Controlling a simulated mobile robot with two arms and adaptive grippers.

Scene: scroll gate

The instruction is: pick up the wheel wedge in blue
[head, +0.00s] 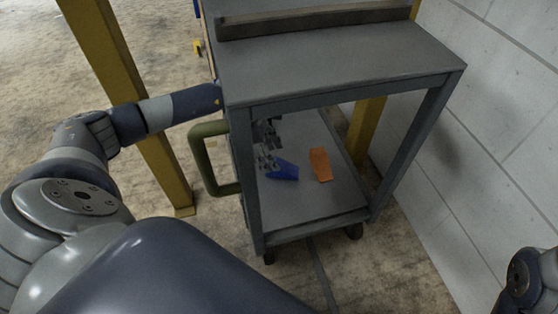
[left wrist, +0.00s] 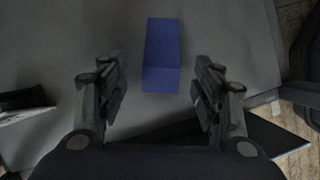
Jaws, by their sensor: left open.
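The blue wheel wedge (head: 284,170) lies on the lower shelf (head: 335,205) of a grey cart. My left arm reaches in from the cart's left side, and my left gripper (head: 266,161) is at the wedge's left end, partly hidden by the cart frame. In the left wrist view the blue wedge (left wrist: 161,50) lies ahead, lined up with the gap between the open left fingers (left wrist: 160,82). Its near end reaches into that gap, with space on both sides. I cannot tell the height between fingers and wedge. My right gripper is out of view.
An orange wedge (head: 320,164) lies right of the blue one on the same shelf. The cart's top (head: 335,65) and legs enclose the shelf. A green handle (head: 202,160) and yellow post (head: 125,95) stand near my left arm. A block wall (head: 500,130) is at right.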

